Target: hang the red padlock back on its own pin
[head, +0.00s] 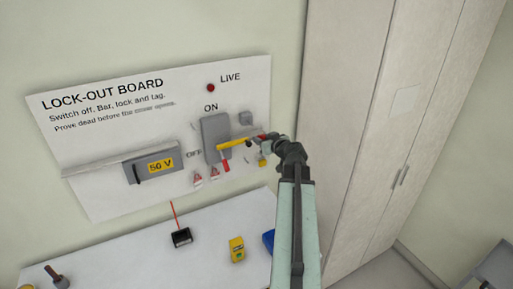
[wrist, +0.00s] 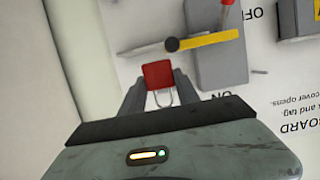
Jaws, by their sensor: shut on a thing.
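The red padlock (wrist: 157,74) is held between the two fingers of my gripper (wrist: 160,88). Its body shows at the fingertips and its metal shackle points back toward the palm in the wrist view. In the head view my gripper (head: 270,139) is in front of the right part of the lock-out board (head: 110,140), right of the grey switch box (head: 214,130), and the padlock (head: 262,137) shows only as a small red patch. I cannot tell which pin belongs to the padlock; my gripper hides part of the board there.
A yellow bar (head: 236,143) crosses the switch box close to my gripper. A yellow item (head: 262,161) hangs just below. Red-and-white tags (head: 214,173) hang lower left. The bench holds a black device (head: 181,238) and a yellow box (head: 237,249). A tall cabinet (head: 355,120) stands right.

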